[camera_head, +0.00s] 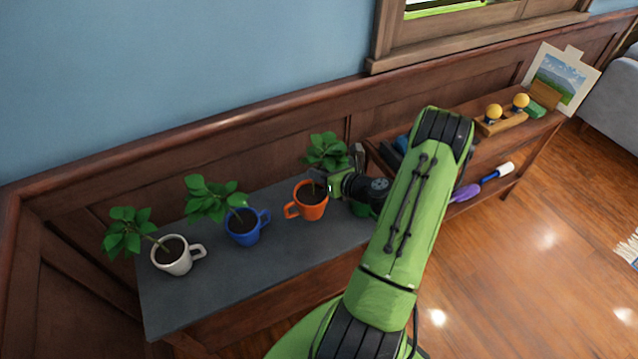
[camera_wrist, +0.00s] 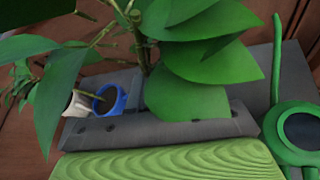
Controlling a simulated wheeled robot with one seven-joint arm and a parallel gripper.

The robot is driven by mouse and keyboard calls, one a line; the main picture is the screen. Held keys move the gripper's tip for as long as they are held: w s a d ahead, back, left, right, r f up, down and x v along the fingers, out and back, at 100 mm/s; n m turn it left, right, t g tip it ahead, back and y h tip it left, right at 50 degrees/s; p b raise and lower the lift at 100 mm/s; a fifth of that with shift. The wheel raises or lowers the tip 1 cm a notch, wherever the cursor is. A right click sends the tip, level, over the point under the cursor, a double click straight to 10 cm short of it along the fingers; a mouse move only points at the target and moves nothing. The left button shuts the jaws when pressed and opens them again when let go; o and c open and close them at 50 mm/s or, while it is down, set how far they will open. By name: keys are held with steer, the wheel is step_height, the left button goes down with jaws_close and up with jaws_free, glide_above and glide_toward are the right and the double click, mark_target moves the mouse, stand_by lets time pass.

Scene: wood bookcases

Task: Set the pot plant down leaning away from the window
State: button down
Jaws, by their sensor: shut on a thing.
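The orange mug (camera_head: 311,204) holds a leafy plant (camera_head: 326,148) that leans up and slightly right, towards the window (camera_head: 450,8). The mug's handle points left. My gripper (camera_head: 328,187) is shut on this pot plant at the mug's right side; the exact grip is hard to see. Whether the mug touches the grey top is unclear. In the wrist view, its leaves (camera_wrist: 205,60) fill the upper middle, and the orange mug is hidden. The blue mug (camera_head: 242,230) and the white mug (camera_head: 172,258) stand to the left, their plants leaning left, handles right.
The grey cabinet top (camera_head: 285,258) is clear in front of the mugs. A green watering can (camera_wrist: 300,130) is close to my gripper's right in the wrist view. A wooden shelf unit (camera_head: 480,150) with several items stands to the right. Panelled wall runs behind.

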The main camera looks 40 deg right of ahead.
step_height(320, 180, up, 5)
steer(key=shift+f+p, duration=0.1)
steer(key=shift+p, duration=0.5)
steer(key=a+r+n+g+y+p, duration=0.1)
steer(key=a+n+g+y, duration=0.1)
steer(key=a, duration=0.7)
steer(key=w+a+r+n+g+y+p, duration=0.1)
steer(key=a+r+n+y+p, duration=0.1)
steer(key=a+n+y, duration=0.3)
steer(key=w+a+r+n+g+y+p, duration=0.1)
steer(key=a+r+n+g+y+p, duration=0.1)
steer(key=a, duration=1.1)
steer(key=shift+w+n+g+y, duration=0.15)
steer(key=shift+n+g+y, duration=0.15)
steer(key=shift+n+y, duration=0.55)
steer(key=shift+r, duration=0.1)
